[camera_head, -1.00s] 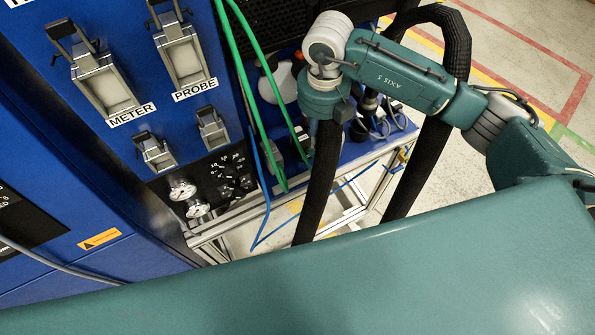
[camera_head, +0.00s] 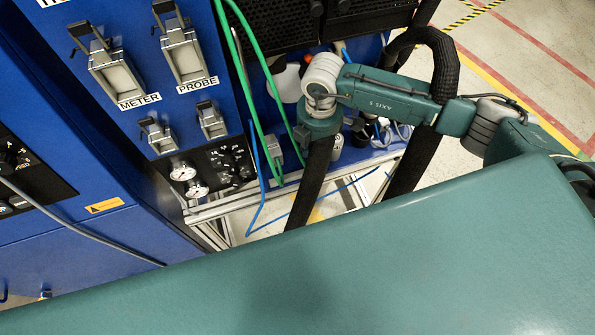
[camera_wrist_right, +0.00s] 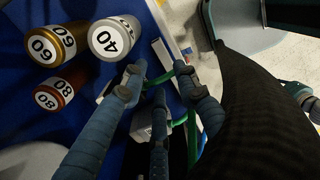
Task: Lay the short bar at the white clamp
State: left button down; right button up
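In the right wrist view, the fingers of my right gripper (camera_wrist_right: 160,88) are spread apart with nothing clearly held between them. I cannot tell whether one of these is the short bar. I cannot make out a white clamp in either view. My left gripper is not in view. In the head view, my arms cover much of the bench, and neither gripper shows there.
A blue cabinet has holders labelled METER (camera_head: 118,78) and PROBE (camera_head: 186,57), with a gauge panel (camera_head: 218,168) below. Green hoses (camera_head: 262,105) and a blue hose (camera_head: 253,210) hang beside it. A metal-framed blue bench (camera_head: 350,160) stands behind my arm. Floor shows at upper right.

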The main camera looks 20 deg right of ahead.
aim_at(315, 166)
jog(key=shift+s+f+p, duration=0.1)
jog(key=shift+f+p, duration=0.35)
jog(key=shift+f, duration=0.1)
notch_tip(315, 166, down, 4)
jog(key=shift+s+r+p, duration=0.1)
jog(key=shift+r+p, duration=0.1)
jog(key=shift+p, duration=0.65)
jog(key=shift+f, duration=0.5)
jog(key=shift+c, duration=0.2)
grip_shut()
